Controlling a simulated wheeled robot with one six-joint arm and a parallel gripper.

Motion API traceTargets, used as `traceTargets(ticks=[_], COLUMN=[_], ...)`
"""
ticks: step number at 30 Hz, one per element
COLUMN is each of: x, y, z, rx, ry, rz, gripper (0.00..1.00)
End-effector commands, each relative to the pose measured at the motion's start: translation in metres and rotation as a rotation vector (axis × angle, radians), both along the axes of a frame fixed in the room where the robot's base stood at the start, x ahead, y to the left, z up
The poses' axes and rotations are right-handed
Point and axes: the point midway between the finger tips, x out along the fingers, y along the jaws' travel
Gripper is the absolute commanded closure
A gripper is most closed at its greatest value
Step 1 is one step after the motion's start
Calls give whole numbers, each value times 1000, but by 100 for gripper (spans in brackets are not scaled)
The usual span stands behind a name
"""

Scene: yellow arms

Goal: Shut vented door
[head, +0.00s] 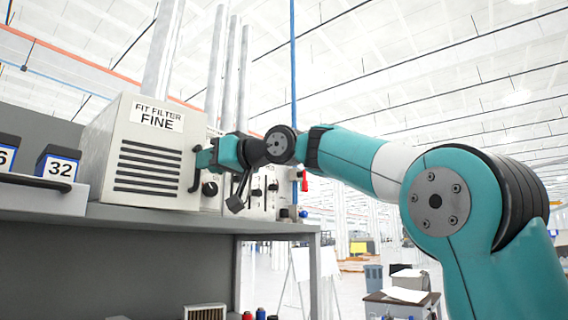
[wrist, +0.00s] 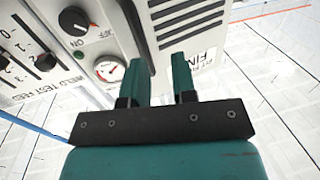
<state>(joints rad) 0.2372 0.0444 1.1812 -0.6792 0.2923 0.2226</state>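The vented door (head: 148,168) is the pale front with several dark slots on a box labelled "FIT FILTER FINE", on the shelf at the left of the head view. A dark upright handle (head: 196,170) is at its right edge. The slotted door also shows at the top of the wrist view (wrist: 190,22). I cannot tell whether it is ajar. My gripper (head: 205,157) is at the handle's right side in the head view. In the wrist view my gripper (wrist: 162,72) has its two teal fingers apart, with no object visible between them. Contact with the handle cannot be made out.
A pale panel with a black knob (wrist: 76,20) and a round gauge (wrist: 109,69) is beside the door. Bins marked 32 (head: 58,165) and 6 stand left on the grey shelf (head: 130,215). Pipes rise behind.

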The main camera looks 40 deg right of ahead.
Motion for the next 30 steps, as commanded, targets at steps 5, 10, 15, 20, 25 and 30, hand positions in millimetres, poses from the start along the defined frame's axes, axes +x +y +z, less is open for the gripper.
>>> traceTargets(ticks=[5, 10, 15, 20, 25, 30], x=[-9, -17, -24, -31, -38, -46], y=[-8, -19, -29, -39, -49, -58], z=[0, 1, 1, 1, 1, 2], rx=[0, 0, 0, 0, 0, -1], ry=[-1, -3, -2, -2, -2, -3], rz=[5, 4, 4, 4, 4, 5], gripper=[75, 75, 75, 75, 75, 75])
